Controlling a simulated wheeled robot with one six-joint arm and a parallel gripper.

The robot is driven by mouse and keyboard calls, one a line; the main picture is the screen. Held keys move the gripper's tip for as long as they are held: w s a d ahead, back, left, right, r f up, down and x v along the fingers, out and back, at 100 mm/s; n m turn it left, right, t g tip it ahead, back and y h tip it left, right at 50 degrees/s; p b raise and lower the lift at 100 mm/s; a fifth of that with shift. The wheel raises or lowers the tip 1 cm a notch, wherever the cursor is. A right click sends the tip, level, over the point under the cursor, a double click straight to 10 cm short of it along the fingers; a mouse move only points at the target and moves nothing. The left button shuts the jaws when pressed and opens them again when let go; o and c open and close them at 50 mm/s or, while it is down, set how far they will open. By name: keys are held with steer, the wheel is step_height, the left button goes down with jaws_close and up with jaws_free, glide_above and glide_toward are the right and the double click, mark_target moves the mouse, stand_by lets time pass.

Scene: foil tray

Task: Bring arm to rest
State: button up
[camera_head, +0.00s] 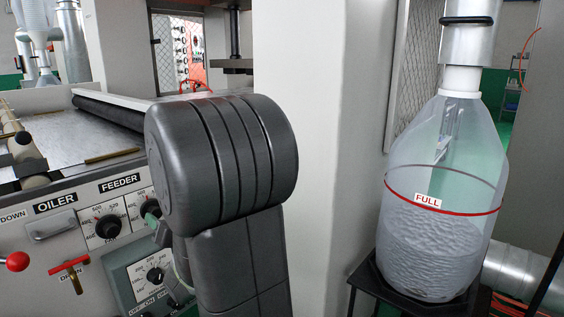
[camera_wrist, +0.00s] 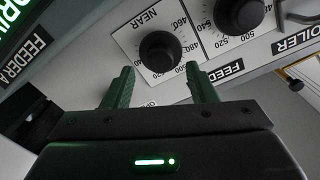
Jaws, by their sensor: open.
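My gripper (camera_wrist: 160,72) is open in the wrist view, with its two green fingers apart and nothing held between them. A black knob (camera_wrist: 160,52) on a white dial plate marked NEAR shows just beyond and between the fingertips. I see no finger touching it. In the head view my dark arm fills the middle and hides most of my gripper; a bit of green finger shows by the right-hand knob (camera_head: 150,207) of the FEEDER pair. The left-hand knob (camera_head: 108,227) is in clear view.
The machine panel also has an OILER handle (camera_head: 50,229), a red-knobbed lever (camera_head: 17,262), a red drain valve (camera_head: 69,268) and a lower dial box (camera_head: 148,277). A pale column (camera_head: 318,160) stands close right of my arm. A clear container (camera_head: 440,215) marked FULL stands at right.

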steer(key=shift+x, duration=1.35)
